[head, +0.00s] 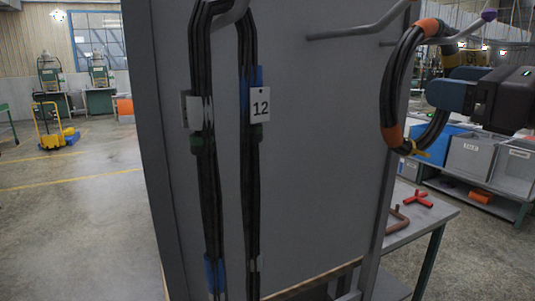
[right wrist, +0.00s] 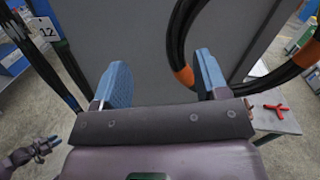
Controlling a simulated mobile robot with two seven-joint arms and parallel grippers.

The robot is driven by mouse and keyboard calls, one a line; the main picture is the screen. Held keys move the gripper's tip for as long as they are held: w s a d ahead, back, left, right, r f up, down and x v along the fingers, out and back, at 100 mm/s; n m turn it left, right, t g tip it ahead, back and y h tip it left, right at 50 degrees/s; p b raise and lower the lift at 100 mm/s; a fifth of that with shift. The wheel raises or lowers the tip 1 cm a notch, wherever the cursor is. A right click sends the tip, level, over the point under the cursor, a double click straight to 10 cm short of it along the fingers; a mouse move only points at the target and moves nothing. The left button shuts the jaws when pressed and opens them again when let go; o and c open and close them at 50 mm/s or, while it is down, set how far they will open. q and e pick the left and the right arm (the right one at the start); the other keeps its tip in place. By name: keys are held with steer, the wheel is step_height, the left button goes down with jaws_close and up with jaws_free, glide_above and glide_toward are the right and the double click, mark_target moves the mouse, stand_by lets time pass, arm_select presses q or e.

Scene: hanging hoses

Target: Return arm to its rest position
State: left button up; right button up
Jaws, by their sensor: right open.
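My right gripper (head: 447,94) is at the right of the head view, beside a coiled black hose (head: 392,92) with orange bands and a yellow tie. The coil hangs on a grey peg (head: 440,34) with a purple tip. In the right wrist view my right gripper (right wrist: 160,77) has its two blue fingers wide apart, with nothing held between them. The coil (right wrist: 182,48) shows there beyond the right finger. My left gripper does not show in the head view.
A grey panel (head: 300,170) fills the middle. Long black hoses (head: 250,190) with a "12" tag (head: 260,105) hang on it. A table (head: 425,215) with a red cross-shaped part (head: 418,198) stands to the right. A shelf with grey bins (head: 470,158) is behind. Open floor lies left.

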steer(key=w+d+f+m+t, duration=0.3)
steer(key=f+m, duration=0.5)
steer(key=m, duration=0.3)
steer(key=w+d+f+m+t, duration=0.2)
steer(key=w+f+m+t, duration=0.15)
steer(key=f+m, duration=0.55)
step_height(320, 180, down, 18)
steer(key=d+m+g+h, duration=0.25)
steer(key=m+h, duration=0.55)
steer(key=m, duration=0.6)
steer(key=s+a+f+m+g, duration=0.1)
steer(key=s+f+m+g, duration=0.15)
steer(key=f, duration=0.35)
steer(key=s+a+f+m+g+h, duration=0.1)
steer(key=s+f+m, duration=0.15)
steer(key=f, duration=0.45)
steer(key=s+a+f+m+g, duration=0.1)
steer(key=s+a+f+g, duration=0.1)
steer(key=s+f, duration=0.3)
steer(key=s+a+f+m+g, duration=0.1)
steer(key=s+a+f+m, duration=0.1)
steer(key=s+f, duration=0.4)
steer(key=s+a+f+m+g, duration=0.1)
steer(key=s+a+f+g, duration=0.1)
steer(key=s+f, duration=0.5)
steer(key=shift+s+a+m+h, duration=0.3)
steer(key=shift+s+m+h, duration=0.05)
steer(key=shift+m+h, duration=0.05)
